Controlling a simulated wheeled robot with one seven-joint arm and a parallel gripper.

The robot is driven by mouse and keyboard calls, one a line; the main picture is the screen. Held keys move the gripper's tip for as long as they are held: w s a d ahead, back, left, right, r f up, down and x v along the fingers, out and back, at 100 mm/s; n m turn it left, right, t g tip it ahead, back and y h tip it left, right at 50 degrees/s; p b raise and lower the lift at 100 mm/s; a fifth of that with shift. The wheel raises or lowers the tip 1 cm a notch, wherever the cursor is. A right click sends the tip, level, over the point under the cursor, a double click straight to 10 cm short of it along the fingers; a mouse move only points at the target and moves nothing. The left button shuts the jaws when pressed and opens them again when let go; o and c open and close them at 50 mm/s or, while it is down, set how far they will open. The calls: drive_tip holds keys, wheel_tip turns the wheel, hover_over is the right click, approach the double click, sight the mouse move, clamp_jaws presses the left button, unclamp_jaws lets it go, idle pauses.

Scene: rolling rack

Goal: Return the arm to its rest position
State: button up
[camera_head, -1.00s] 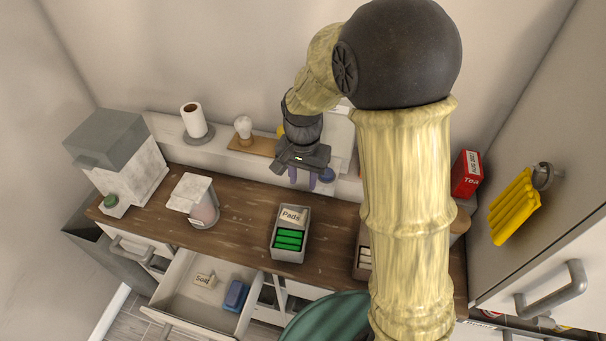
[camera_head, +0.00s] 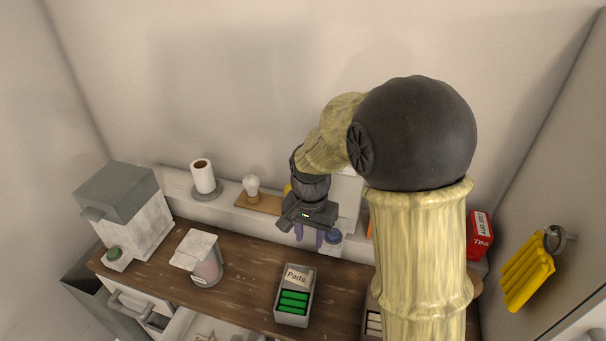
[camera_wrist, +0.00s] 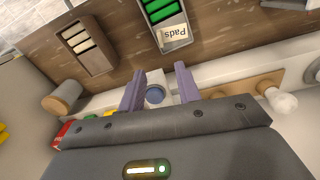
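My gripper (camera_head: 309,236) is raised in front of the back ledge, above and behind the Pads box. In the wrist view my gripper (camera_wrist: 160,88) shows two purple fingers spread apart with nothing between them. A blue round item (camera_wrist: 155,95) shows beyond the gap, down on the ledge. My arm is bent, with a dark ball joint at upper right and a pale yellow column below it that hides part of the counter.
The wooden counter (camera_head: 240,262) holds the Pads box (camera_head: 293,317) and a lidded container (camera_head: 205,262). A paper roll (camera_head: 203,176) and a bulb (camera_head: 251,185) stand on the ledge. An open drawer (camera_head: 178,326) is below.

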drive_tip(key=s+d+n+t, duration=0.2)
drive_tip(key=s+d+n, duration=0.3)
drive_tip(key=s+d, duration=0.5)
drive_tip(key=shift+s+d+r+t, duration=0.2)
drive_tip(key=shift+s+d+t, duration=0.15)
drive_tip(key=shift+d, duration=0.15)
idle(0.7)
